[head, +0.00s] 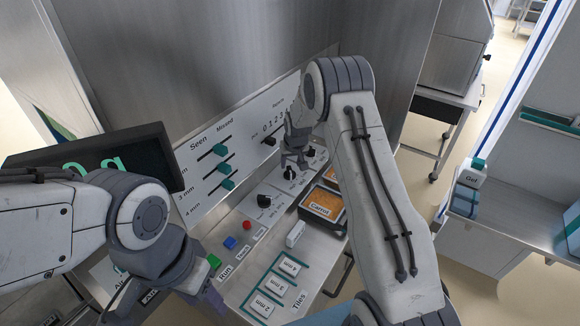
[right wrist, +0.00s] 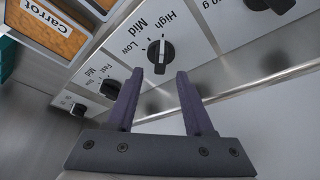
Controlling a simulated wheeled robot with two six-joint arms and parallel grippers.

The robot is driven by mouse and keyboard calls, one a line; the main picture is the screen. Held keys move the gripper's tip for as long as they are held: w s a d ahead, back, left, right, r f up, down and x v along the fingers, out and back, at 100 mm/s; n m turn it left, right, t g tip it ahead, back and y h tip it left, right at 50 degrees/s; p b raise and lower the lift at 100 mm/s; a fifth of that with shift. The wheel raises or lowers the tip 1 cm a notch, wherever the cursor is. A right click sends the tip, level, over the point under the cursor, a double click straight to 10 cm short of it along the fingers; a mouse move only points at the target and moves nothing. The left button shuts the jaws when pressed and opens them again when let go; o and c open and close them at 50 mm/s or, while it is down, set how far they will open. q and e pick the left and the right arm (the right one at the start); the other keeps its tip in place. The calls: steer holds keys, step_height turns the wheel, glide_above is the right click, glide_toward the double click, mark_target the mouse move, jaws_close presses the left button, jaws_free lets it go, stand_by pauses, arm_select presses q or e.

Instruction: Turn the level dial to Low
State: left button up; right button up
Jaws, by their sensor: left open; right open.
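The level dial (right wrist: 160,57) is a black knob with a white mark, on a panel labelled Low, Mid and High. In the right wrist view its mark points up toward the Mid and High side, away from Low; I cannot tell exactly which label. My right gripper (right wrist: 157,74) is open, with its two fingers on either side below the dial and the dial just past the fingertips, not gripped. In the head view my right gripper (head: 294,160) is over the dial row and partly hides the dial. My left gripper (head: 205,298) is open at the lower left, away from the dial.
A speed dial (right wrist: 110,87) sits beside the level dial, and another black dial (right wrist: 272,4) is on the other side. Carrot trays (head: 322,204), a red button (head: 247,225), a blue button (head: 230,242) and tiles (head: 276,288) are nearby.

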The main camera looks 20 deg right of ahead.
mark_target(290, 170)
steer(key=shift+p+x, duration=0.3)
steer(key=shift+x, duration=1.9)
jaws_close()
